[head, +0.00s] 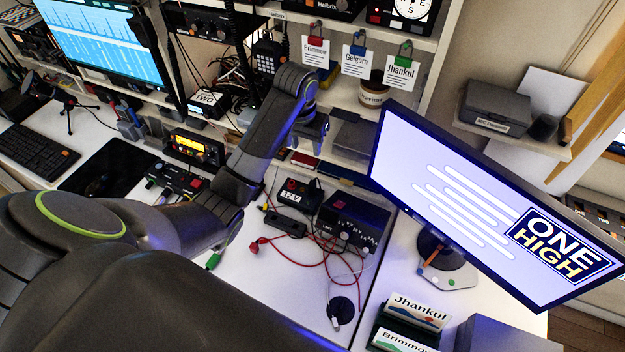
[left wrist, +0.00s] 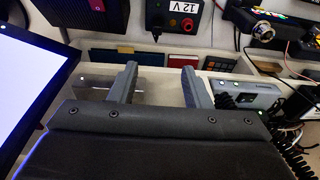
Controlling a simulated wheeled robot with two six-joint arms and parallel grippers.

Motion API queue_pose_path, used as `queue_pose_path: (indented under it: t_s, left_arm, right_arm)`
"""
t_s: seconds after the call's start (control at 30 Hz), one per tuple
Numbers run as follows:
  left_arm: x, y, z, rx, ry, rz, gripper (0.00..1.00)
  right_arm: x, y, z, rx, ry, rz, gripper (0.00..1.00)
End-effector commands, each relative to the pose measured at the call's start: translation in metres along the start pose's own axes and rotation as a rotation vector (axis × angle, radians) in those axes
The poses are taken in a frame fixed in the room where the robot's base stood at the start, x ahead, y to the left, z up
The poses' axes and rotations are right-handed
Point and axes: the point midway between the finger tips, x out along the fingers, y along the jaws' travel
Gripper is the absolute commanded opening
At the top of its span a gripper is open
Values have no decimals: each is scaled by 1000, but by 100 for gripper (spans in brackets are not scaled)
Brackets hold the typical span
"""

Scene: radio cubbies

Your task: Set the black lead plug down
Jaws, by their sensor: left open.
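My left gripper (head: 316,131) is in front of the shelf unit, above the back of the white worktop. In the left wrist view its two fingers (left wrist: 158,88) are apart, with nothing held between them. I cannot make out the black lead plug for certain. A black oblong piece (head: 287,222) lies on the worktop in front of the 12 V box (head: 300,194), among red leads (head: 290,262); I cannot tell whether it is the plug. The 12 V box also shows upside down in the left wrist view (left wrist: 186,18). My right gripper is not in view.
A black power unit (head: 352,222) stands right of the 12 V box. A large tilted monitor (head: 470,195) stands at the right. Coloured book-like items (left wrist: 152,56) fill a low shelf by the fingers.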

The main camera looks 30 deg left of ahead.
Motion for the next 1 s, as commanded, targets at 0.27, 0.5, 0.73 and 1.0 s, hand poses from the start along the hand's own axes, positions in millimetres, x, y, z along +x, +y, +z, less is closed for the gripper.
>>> queue_pose_path:
  t_s: [0.27,0.5,0.73,1.0]
  left_arm:
    - [21,0,1,-1,-13,-2,44]
    - [60,0,1,-2,-18,0,44]
    - [104,0,1,-2,-15,-1,44]
    - [122,0,1,-1,-12,-2,44]
  right_arm:
    - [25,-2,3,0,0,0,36]
    - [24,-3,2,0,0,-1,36]
    - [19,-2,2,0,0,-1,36]
    - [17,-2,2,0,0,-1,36]
